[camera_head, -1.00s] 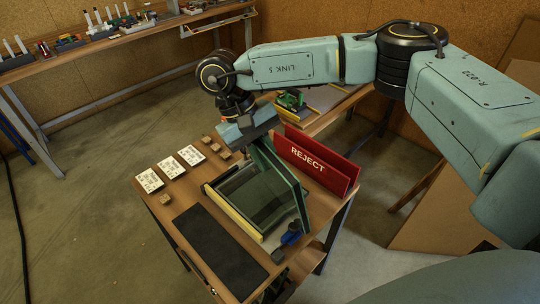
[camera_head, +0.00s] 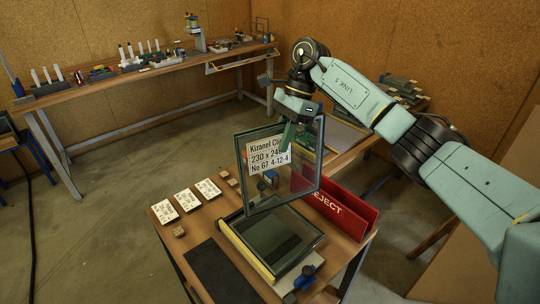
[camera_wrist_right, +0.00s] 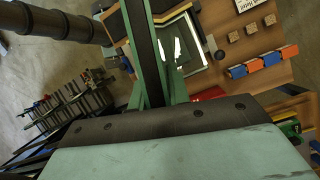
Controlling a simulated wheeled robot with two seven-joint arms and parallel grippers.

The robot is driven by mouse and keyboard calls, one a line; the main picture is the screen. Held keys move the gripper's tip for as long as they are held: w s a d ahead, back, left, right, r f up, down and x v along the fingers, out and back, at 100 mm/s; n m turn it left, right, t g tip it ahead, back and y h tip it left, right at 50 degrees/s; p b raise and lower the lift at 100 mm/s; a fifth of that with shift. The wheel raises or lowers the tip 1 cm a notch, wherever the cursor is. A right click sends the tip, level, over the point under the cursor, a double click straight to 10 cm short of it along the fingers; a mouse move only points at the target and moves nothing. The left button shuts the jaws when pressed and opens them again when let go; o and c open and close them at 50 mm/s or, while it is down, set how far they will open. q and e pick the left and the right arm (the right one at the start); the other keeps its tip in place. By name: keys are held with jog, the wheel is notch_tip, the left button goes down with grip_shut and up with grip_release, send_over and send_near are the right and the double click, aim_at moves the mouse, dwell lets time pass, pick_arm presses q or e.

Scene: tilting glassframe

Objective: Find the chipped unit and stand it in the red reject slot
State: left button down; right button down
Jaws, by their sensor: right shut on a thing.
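My right gripper (camera_head: 290,128) is shut on the top edge of a glass unit (camera_head: 300,185) and holds it upright above the small table. The unit has a dark frame and a white label reading "Kizanel", "230 x 24" and "No 67 4-12-4", partly covered. In the right wrist view the unit's dark edge (camera_wrist_right: 143,40) runs between the green fingers. Another glass unit (camera_head: 272,238) lies in the yellow-edged holder (camera_head: 246,250) below. The red reject slot (camera_head: 350,212) stands at the right, partly behind the held unit. I cannot make out a chip. My left gripper is not in view.
White cards (camera_head: 187,200) and small wooden blocks lie on the small table's (camera_head: 165,215) left side. A dark mat (camera_head: 222,274) lies in front, and a blue clamp (camera_head: 304,277) sits at the right. A long workbench (camera_head: 120,80) stands behind.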

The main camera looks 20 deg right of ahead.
aim_at(316, 121)
jog(key=d+m+t, duration=0.1)
jog(key=d+m, duration=0.2)
jog(key=w+d+m+t, duration=0.1)
jog(key=d+m, duration=0.1)
jog(key=d, duration=0.2)
jog(key=d+r+m+t, duration=0.1)
jog(key=d+m+t, duration=0.1)
jog(key=d+m, duration=0.1)
jog(key=shift+w+d+r+m+h, duration=0.1)
jog(key=shift+w+d+m+h, duration=0.05)
jog(key=shift+w+m+h, duration=0.2)
jog(key=s+d+m+t+h, duration=0.1)
jog(key=d+m+h, duration=0.1)
jog(key=d+m, duration=0.4)
jog(key=d, duration=0.3)
jog(key=shift+t, duration=0.3)
jog(key=shift+h, duration=0.25)
